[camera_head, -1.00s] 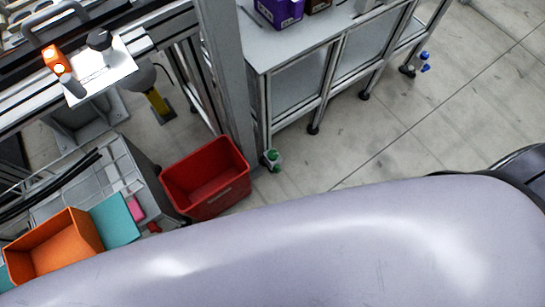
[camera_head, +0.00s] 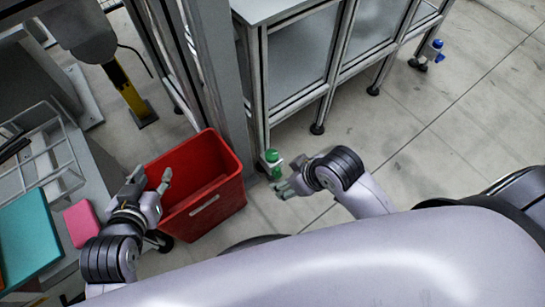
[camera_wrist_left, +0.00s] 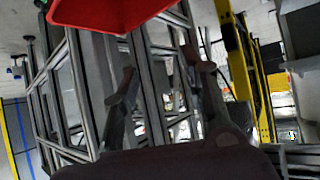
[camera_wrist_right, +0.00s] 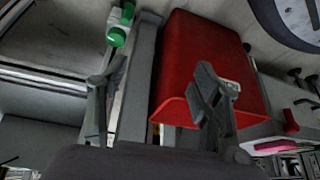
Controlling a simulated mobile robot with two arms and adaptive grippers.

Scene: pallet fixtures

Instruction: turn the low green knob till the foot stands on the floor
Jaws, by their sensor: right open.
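The low green knob (camera_head: 272,156) sits on a small foot mount at the bottom of the nearest bench leg, close to the floor. It also shows at the top of the right wrist view (camera_wrist_right: 117,36), above and beyond the fingers. My right gripper (camera_head: 281,188) is just in front of the knob in the head view, open and apart from it. The foot under the knob is too small to tell whether it touches the floor. My left gripper (camera_head: 150,182) is open and empty, by the left side of the red bin.
The red bin (camera_head: 212,211) stands on the floor left of the knob, beside a grey upright post (camera_head: 218,70). A blue knob (camera_head: 437,44) is on a far bench leg. A pink block (camera_head: 82,223) and a teal panel (camera_head: 30,235) lie at left. Floor at right is clear.

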